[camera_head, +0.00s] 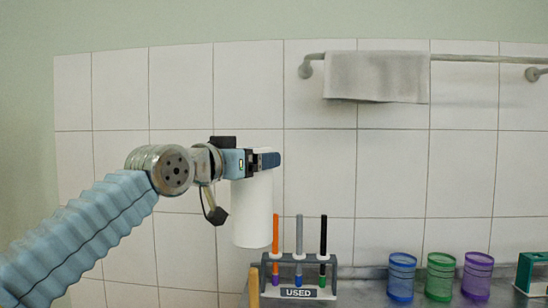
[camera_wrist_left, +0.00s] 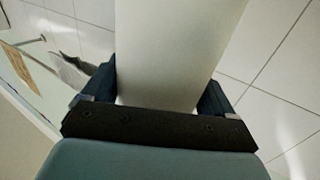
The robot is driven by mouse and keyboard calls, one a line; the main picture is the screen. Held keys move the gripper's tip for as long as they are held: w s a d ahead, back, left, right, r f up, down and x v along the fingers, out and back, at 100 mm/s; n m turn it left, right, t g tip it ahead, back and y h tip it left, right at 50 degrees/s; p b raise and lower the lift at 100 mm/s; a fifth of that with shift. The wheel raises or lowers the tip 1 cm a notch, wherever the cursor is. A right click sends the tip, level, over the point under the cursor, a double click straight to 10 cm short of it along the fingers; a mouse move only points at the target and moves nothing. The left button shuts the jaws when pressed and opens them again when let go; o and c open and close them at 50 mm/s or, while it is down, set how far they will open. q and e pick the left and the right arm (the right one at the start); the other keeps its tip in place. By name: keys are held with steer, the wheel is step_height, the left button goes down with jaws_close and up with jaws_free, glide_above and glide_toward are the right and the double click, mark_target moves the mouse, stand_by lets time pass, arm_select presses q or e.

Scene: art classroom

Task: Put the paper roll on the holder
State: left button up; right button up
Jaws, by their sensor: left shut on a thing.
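The white paper roll (camera_head: 252,212) hangs upright below my left gripper (camera_head: 262,161), in front of the tiled wall. My left gripper is shut on the roll near its upper end. In the left wrist view the roll (camera_wrist_left: 175,50) fills the space between the two dark fingers of the gripper (camera_wrist_left: 160,95). A metal wall rail (camera_head: 465,58) is at the upper right with a grey cloth over its left part. I cannot tell whether this rail is the holder, and no other clear holder shows. My right gripper is not in view.
A rack labelled USED (camera_head: 300,293) holds orange, grey and black pens just below and right of the roll. Blue (camera_head: 401,277), green (camera_head: 440,277) and purple (camera_head: 477,276) mesh cups stand on the counter at the right. The wall between roll and rail is bare.

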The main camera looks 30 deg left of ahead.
arm_select(q)
steer(key=shift+w+f+b, duration=0.2)
steer(key=shift+f+b, duration=0.85)
steer(key=shift+f, duration=1.3)
steer(key=shift+s+r, duration=0.1)
steer(key=shift+f+b, duration=0.25)
steer(key=shift+b, duration=0.15)
steer(key=shift+f, duration=0.1)
